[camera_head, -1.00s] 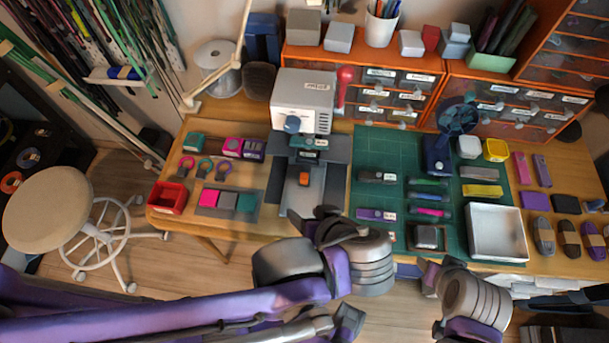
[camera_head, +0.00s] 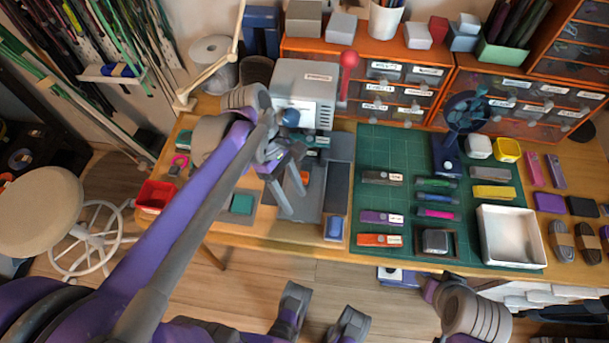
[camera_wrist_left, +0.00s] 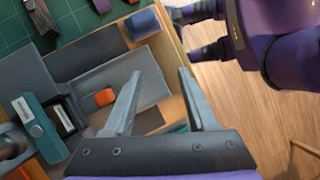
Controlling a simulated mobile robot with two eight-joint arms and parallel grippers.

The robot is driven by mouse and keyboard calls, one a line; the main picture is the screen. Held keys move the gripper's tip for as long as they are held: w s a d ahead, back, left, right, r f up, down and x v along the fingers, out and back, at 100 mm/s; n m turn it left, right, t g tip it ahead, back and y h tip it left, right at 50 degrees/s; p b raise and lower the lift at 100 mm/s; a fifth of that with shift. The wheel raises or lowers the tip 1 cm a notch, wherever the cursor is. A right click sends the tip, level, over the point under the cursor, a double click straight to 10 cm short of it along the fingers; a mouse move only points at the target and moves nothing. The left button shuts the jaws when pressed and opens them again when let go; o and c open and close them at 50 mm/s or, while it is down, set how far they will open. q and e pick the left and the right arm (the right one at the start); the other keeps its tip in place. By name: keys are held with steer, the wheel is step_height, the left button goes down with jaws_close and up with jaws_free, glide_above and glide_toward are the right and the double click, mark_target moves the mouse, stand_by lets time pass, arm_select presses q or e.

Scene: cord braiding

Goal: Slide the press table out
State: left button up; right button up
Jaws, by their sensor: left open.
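The grey press (camera_head: 305,88) stands at the back of the table, with a red-knobbed lever (camera_head: 349,62). Its grey press table (camera_head: 310,212) lies in front and below, with a small orange block (camera_head: 305,177) on it; in the left wrist view the block (camera_wrist_left: 104,97) sits in the grey tray. My left gripper (camera_head: 294,202) is open and empty, pointing down over the press table and partly hiding it. In the left wrist view its fingers (camera_wrist_left: 160,73) are apart near the front side. My right gripper (camera_head: 320,310) is open and empty, low in front of the table.
A green mat (camera_head: 385,145) with tools and a white tray (camera_head: 510,235) lies to the right. A red bin (camera_head: 155,196) is at the left edge. A blue block (camera_head: 334,228) sits near the front edge. A stool (camera_head: 40,200) stands left.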

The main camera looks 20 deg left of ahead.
mark_target(304, 174)
arm_select(q)
steer(key=w+a+r+n+t+h+b, duration=0.2)
steer(key=w+a+r+n+t+h, duration=0.15)
steer(key=w+a, duration=0.35)
steer(key=shift+t, duration=0.45)
steer(key=x, duration=0.3)
steer(key=b+x, duration=0.1)
steer(key=x, duration=0.3)
steer(key=f+x, duration=0.1)
steer(key=x, duration=0.2)
steer(key=shift+s+a+b, duration=0.25)
steer(key=shift+s+b, duration=0.1)
jaws_close()
